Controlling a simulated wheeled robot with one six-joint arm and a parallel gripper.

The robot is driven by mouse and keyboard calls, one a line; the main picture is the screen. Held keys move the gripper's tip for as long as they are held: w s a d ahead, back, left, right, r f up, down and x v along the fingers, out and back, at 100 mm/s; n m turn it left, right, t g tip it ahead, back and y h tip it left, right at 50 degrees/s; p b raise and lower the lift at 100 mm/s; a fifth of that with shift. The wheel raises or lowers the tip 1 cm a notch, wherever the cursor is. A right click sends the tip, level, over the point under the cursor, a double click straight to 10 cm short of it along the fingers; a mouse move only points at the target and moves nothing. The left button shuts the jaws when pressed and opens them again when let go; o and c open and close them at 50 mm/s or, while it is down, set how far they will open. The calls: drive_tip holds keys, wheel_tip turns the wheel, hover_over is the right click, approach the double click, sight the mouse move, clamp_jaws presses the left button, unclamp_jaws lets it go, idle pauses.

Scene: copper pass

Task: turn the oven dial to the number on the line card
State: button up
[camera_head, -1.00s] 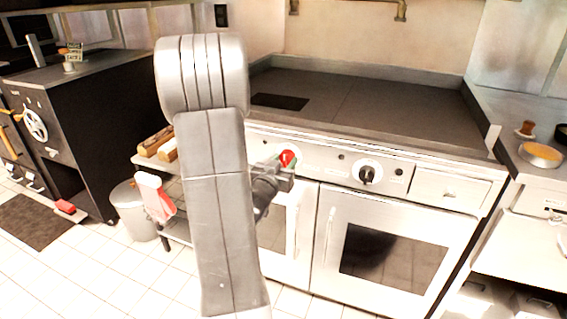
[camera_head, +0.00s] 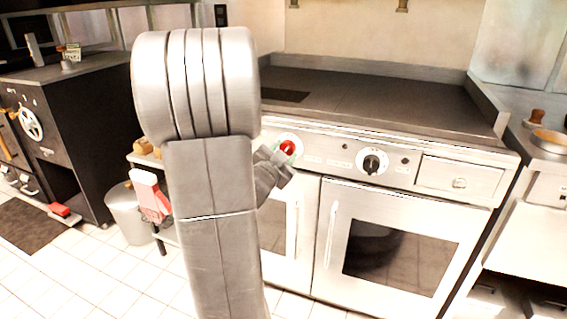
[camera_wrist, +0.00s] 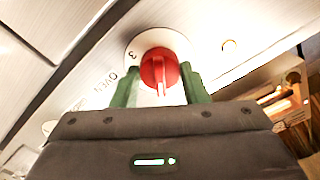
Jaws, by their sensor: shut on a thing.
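The red oven dial (camera_head: 287,147) sits on a round white plate at the left of the pale range's front panel. In the wrist view the red dial (camera_wrist: 159,66) is between the two green fingertips of my gripper (camera_wrist: 161,88), which is shut on it. A "3" shows on the plate and "OVEN" on the panel; other numbers are hidden or unclear. In the head view my gripper (camera_head: 273,172) is at the dial, partly behind my arm.
A black dial (camera_head: 371,163) is on the same panel to the right. Oven doors with handles (camera_head: 331,232) lie below, under the flat dark cooktop (camera_head: 375,100). A grey bin (camera_head: 128,212) and a red-and-white item (camera_head: 150,195) are left of my arm. Tiled floor is open in front.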

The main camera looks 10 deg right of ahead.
drive_tip(key=shift+f+m+b, duration=0.1)
drive_tip(key=shift+m+b, duration=1)
drive_tip(key=shift+m, duration=0.4)
drive_tip(key=o, duration=1)
drive_tip(key=shift+s+a, duration=0.1)
drive_tip(key=p+v, duration=0.2)
drive_tip(key=v, duration=1.1)
drive_tip(key=shift+s+a, duration=0.2)
drive_tip(key=shift+s, duration=0.05)
drive_tip(key=shift+w+d, duration=0.1)
drive_tip(key=shift+w, duration=0.05)
drive_tip(key=b+x, duration=0.2)
drive_tip(key=x, duration=1.1)
drive_tip(key=shift+w+d, duration=0.2)
drive_tip(key=shift+w, duration=0.05)
